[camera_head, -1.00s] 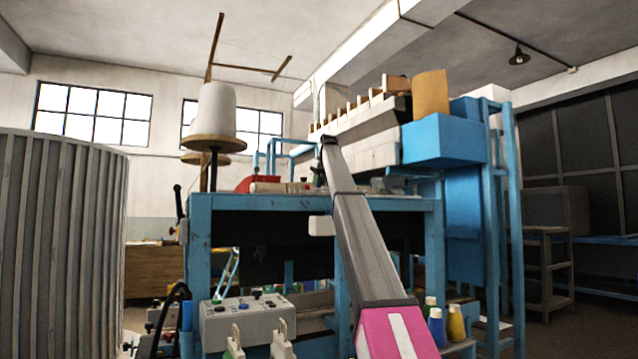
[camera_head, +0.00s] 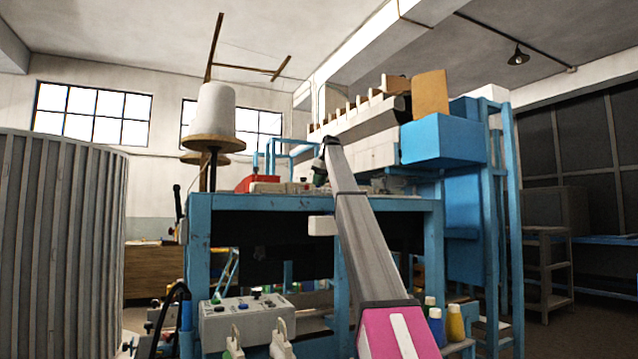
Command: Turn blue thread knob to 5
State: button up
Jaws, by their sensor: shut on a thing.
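My arm rises from the lower right to its wrist above the blue sewing bench (camera_head: 300,203). My gripper (camera_head: 319,178) is small and dark, just left of the wrist, low over the machine parts on the bench top. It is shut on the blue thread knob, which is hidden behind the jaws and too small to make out. The knob's dial marks cannot be read.
A large white thread cone (camera_head: 216,112) stands on a wooden disc at the left of the bench. A grey control box (camera_head: 248,322) with coloured buttons sits low in front. A blue bin (camera_head: 440,140) is at the right. A ribbed grey cylinder (camera_head: 60,240) fills the left edge.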

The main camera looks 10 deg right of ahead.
jog(key=o, duration=0.9)
jog(key=shift+r, duration=0.1)
jog(key=v, duration=1)
jog(key=shift+s+d+r, duration=0.1)
jog(key=shift+d+r, duration=0.05)
jog(key=shift+r, duration=0.15)
